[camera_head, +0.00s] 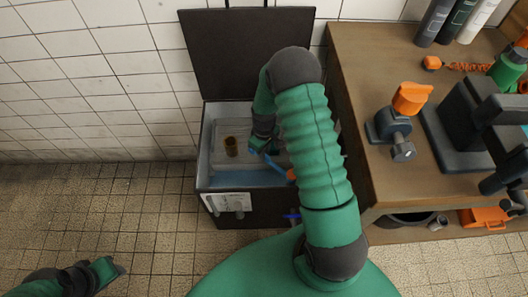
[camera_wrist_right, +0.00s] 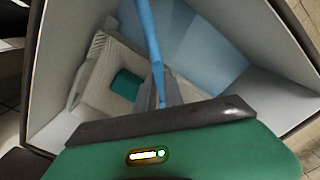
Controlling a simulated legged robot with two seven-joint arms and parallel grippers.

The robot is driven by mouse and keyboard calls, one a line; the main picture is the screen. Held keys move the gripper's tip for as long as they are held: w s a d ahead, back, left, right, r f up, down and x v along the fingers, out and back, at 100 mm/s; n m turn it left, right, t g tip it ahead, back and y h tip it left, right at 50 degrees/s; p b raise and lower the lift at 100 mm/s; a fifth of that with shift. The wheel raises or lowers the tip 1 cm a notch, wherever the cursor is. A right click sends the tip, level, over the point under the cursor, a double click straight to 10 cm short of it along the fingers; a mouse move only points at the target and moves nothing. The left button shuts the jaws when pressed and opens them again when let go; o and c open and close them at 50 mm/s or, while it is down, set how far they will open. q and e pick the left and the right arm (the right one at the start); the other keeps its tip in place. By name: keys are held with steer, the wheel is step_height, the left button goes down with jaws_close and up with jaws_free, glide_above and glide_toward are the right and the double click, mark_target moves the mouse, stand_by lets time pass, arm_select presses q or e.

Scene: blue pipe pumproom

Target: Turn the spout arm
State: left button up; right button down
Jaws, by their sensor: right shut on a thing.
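The blue spout arm (camera_head: 272,162) is a thin bar inside the open dark box, slanting toward an orange piece (camera_head: 291,174) that my arm partly covers. My right gripper (camera_head: 258,147) reaches down into the box and is shut on one end of the bar. In the right wrist view the blue spout arm (camera_wrist_right: 149,38) runs up from between the grey fingers of my right gripper (camera_wrist_right: 158,92). My left gripper (camera_head: 108,271) is low at the left, over the tiled floor, away from the box; its fingers are unclear.
The box (camera_head: 205,150) has a raised dark lid (camera_head: 235,60) and pale walls. A brown cup-like thing (camera_head: 231,146) stands inside. A wooden bench (camera_head: 355,75) with an orange-topped valve (camera_head: 398,120) is close on the right. The floor at left is clear.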

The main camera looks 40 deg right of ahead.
stand_by(0.8)
steer(key=s+a+n+p, duration=0.4)
steer(key=a+n+p, duration=0.3)
steer(key=a+n, duration=0.1)
steer(key=shift+s+a+n+p, duration=0.2)
steer(key=shift+s+n+p, duration=0.1)
steer(key=shift+n, duration=0.1)
stand_by(0.5)
steer(key=c, duration=1.4)
jaws_free()
steer(key=shift+c, duration=0.2)
steer(key=shift+r, duration=0.1)
step_height(320, 180, up, 17)
steer(key=p, duration=0.4)
steer(key=shift+f+p, duration=0.2)
steer(key=shift+p, duration=0.15)
